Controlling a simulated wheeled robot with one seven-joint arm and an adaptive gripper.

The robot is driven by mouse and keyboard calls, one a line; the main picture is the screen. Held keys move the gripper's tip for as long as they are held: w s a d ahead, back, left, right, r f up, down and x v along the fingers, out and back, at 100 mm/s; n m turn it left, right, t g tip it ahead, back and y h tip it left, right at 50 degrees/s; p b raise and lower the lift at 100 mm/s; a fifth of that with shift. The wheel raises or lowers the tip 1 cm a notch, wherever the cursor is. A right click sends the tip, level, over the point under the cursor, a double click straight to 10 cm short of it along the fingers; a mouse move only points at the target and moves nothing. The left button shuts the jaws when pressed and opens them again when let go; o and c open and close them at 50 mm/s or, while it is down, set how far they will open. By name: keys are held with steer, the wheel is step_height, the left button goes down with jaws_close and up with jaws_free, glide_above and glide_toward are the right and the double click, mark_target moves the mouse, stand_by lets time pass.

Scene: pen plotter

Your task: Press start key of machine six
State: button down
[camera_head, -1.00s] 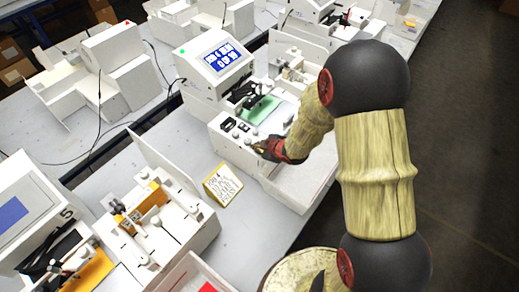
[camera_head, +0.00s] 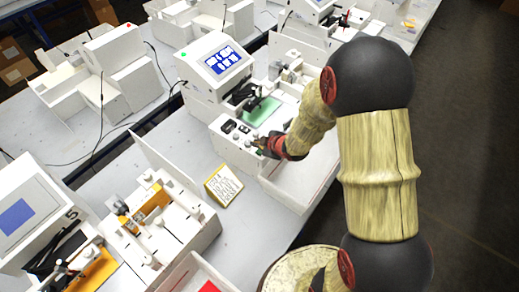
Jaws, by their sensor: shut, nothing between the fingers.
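A white machine with a lit blue screen (camera_head: 223,60) and a green lamp stands in the upper middle. A green sheet (camera_head: 262,110) lies on its bed under a dark pen carriage. Its front key panel (camera_head: 232,138) carries dark switches and several small round keys. My gripper (camera_head: 259,148) is shut and empty at the right end of this panel, close to the keys. I cannot tell whether it touches one. The machine's number is not readable here, and the gripper hides part of the panel.
A yellow-edged note card (camera_head: 223,185) stands on the grey table in front of the machine. A white fixture with an orange block (camera_head: 153,207) stands at lower left, beside another machine (camera_head: 28,212).

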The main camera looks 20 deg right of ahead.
mark_target(259, 152)
steer(key=shift+r+p, duration=1.1)
steer(key=shift+r, duration=0.6)
steer(key=shift+f, duration=0.15)
steer(key=s+d+f+m+g+h+b, duration=0.15)
steer(key=s+d+m+g+h, duration=0.3)
steer(key=s+d+m, duration=0.55)
steer(key=s+a+r+m+b, duration=0.1)
steer(key=s+a+r+b, duration=0.2)
steer(key=s, duration=0.3)
steer(key=s+a+r+t+y+b, duration=0.1)
steer(key=s+a+r+b, duration=0.2)
steer(key=s+r+b, duration=0.3)
steer(key=s+a+r+m+b, duration=0.1)
steer(key=s+a+r+b, duration=0.2)
steer(key=s+r+b, duration=0.2)
steer(key=s, duration=0.2)
steer(key=shift+s+a+r+m+y, duration=0.15)
steer(key=shift+s+m+y, duration=0.15)
steer(key=shift+s+y, duration=0.05)
